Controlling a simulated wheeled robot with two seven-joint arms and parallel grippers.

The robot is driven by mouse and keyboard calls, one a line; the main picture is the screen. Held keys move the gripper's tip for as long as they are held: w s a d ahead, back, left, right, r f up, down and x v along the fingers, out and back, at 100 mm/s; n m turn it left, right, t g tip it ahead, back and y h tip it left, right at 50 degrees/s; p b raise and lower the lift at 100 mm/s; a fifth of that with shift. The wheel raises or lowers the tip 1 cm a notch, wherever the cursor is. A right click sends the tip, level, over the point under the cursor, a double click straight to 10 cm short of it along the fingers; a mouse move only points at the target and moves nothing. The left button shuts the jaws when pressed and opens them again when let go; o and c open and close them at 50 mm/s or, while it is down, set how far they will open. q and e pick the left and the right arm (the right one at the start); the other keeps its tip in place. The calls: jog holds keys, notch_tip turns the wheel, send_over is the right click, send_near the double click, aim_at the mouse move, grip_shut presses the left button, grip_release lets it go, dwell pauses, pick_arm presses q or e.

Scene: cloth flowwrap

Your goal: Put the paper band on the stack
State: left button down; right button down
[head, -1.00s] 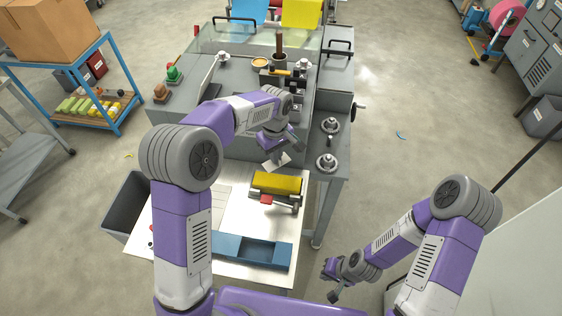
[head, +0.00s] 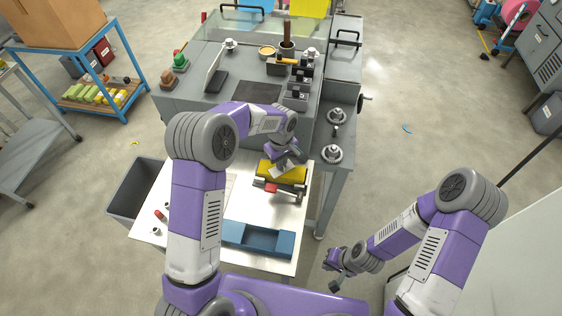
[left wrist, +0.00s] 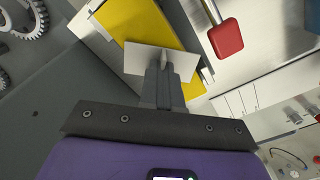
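The yellow stack (head: 296,174) sits in a grey holder on the white table, and its yellow top also shows in the left wrist view (left wrist: 148,22). My left gripper (head: 281,167) is over the stack. In the left wrist view its fingers (left wrist: 163,68) are shut on the white paper band (left wrist: 138,60). The band (head: 276,172) lies across or just above the yellow top; I cannot tell whether it touches. Part of the stack is hidden by the fingers and band. My right gripper (head: 335,272) is off to the right of the table, empty, its opening unclear.
A red-ended handle (head: 271,188) is beside the stack, also in the left wrist view (left wrist: 226,38). A blue tray (head: 230,233) lies at the table's front. A grey machine (head: 215,95) with knobs stands behind. A grey bin (head: 133,190) is left of the white table.

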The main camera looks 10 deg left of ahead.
pick_arm(q)
jog(key=shift+f, duration=0.15)
jog(key=c, duration=1.8)
grip_release()
jog(key=o, duration=0.4)
jog(key=shift+o, duration=0.2)
notch_tip(320, 180, up, 12)
jog(key=shift+p, duration=0.3)
